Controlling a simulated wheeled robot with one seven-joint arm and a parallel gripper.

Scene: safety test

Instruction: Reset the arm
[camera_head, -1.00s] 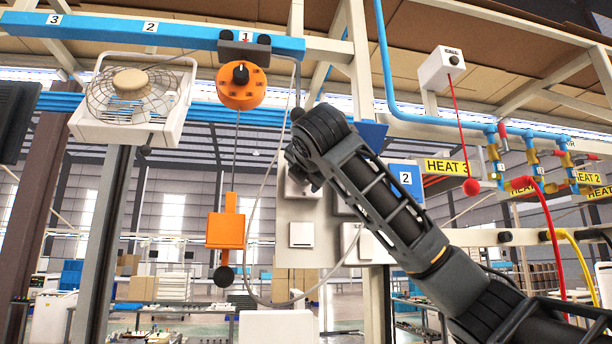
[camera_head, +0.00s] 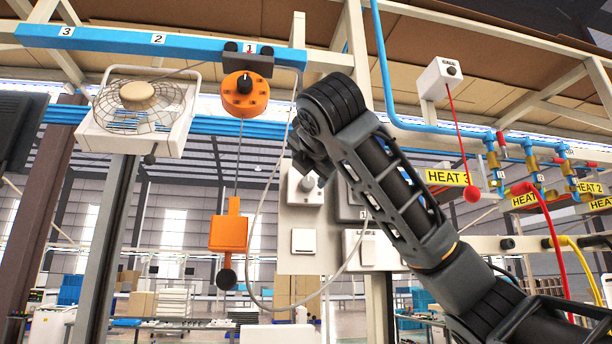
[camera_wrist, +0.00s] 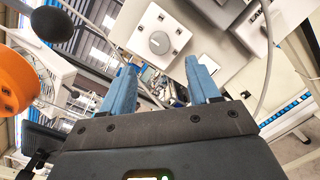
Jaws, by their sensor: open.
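My arm (camera_head: 395,190) reaches up from the lower right in the head view, bent at a dark joint near the middle. My gripper is hidden behind that joint there. In the wrist view my gripper (camera_wrist: 163,88) shows two blue fingers spread apart with nothing between them. Beyond the fingers is a white panel with a switch plate and round knob (camera_wrist: 159,42).
An orange balancer (camera_head: 245,95) hangs from the blue rail (camera_head: 110,39), with an orange block (camera_head: 229,232) on its cable. A white fan (camera_head: 140,108) is at left. A red pull cord with ball (camera_head: 471,193) and coloured hoses are at right. A loose grey cable loops near my arm.

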